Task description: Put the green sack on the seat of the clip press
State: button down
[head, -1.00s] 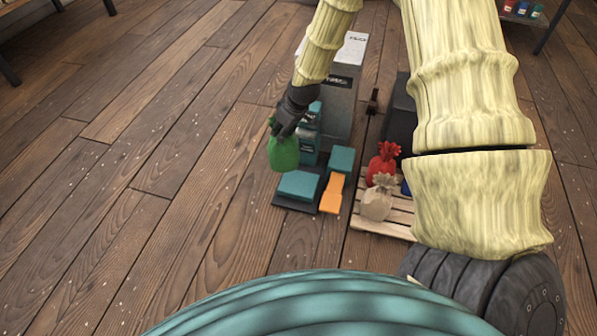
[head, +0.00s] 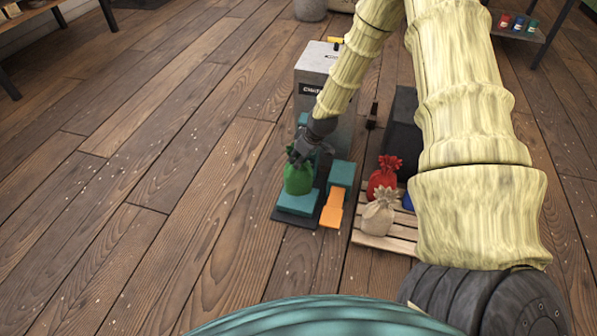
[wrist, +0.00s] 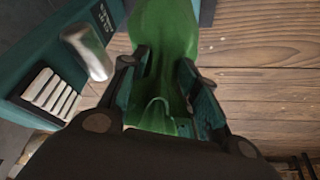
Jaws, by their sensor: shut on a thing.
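The green sack (head: 298,180) is in my gripper (head: 299,160), whose fingers are shut on its top. In the head view the sack is upright over the teal seat (head: 297,203) of the clip press (head: 316,92). Its bottom looks at or just above the seat; I cannot tell whether it touches. In the wrist view the green sack (wrist: 165,35) hangs between the two fingers (wrist: 160,90) and hides what is below it. The press's teal body (wrist: 35,60) with a metal cylinder shows at the left there.
An orange pedal (head: 334,207) sits right of the seat. A wooden pallet (head: 385,241) further right bears a red sack (head: 383,178), a beige sack (head: 379,214) and something blue. The floor to the left is clear.

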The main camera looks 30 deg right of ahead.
jog(key=shift+w+f+b, duration=0.1)
jog(key=shift+f+b, duration=1)
jog(key=shift+f, duration=1.35)
jog(key=shift+r, duration=0.1)
jog(key=c, duration=1.1)
grip_release()
jog(key=p+v, duration=0.5)
jog(key=v, duration=0.6)
jog(key=s+a+f+m+g, duration=0.2)
jog(key=s+a+f, duration=0.8)
jog(key=s+a, duration=0.45)
jog(key=s+a+f, duration=0.1)
jog(key=s+a, duration=0.1)
jog(key=s, duration=0.5)
jog(key=s+a+f+m+g+h, duration=0.1)
jog(key=s+a+f, duration=0.1)
jog(key=s, duration=0.5)
jog(key=s+a+f+m+g, duration=0.1)
jog(key=s+a, duration=0.2)
jog(key=s, duration=0.4)
jog(key=shift+a+f, duration=0.2)
